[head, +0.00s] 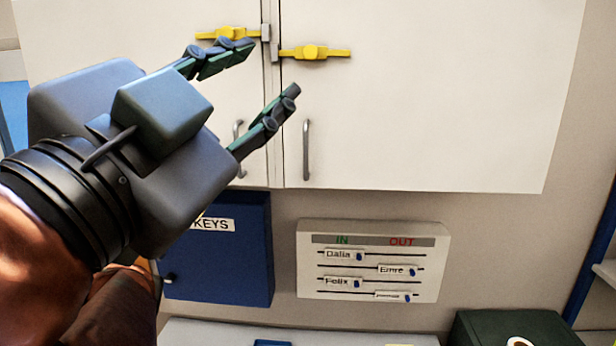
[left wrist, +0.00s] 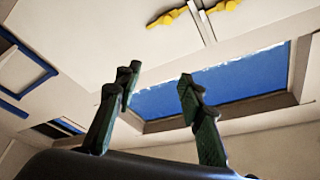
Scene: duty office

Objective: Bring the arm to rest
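My left gripper (head: 272,68) is raised in front of the white wall cabinet (head: 430,100), its fingers pointing to the upper right. Its two fingers are spread apart with nothing between them. In the left wrist view the gripper (left wrist: 158,85) also shows open and empty. The left yellow latch (head: 225,36) is partly covered by the upper finger in the head view. The right yellow latch (head: 315,52) lies level across the right door. Both cabinet doors are shut. I cannot tell whether the fingers touch the cabinet. My right gripper is not in view.
A blue key box (head: 235,262) hangs below the cabinet, partly behind my left arm. A white in/out board (head: 372,262) with name sliders is beside it. A dark green box (head: 515,330) stands at the lower right. A pale surface (head: 210,333) runs along the bottom.

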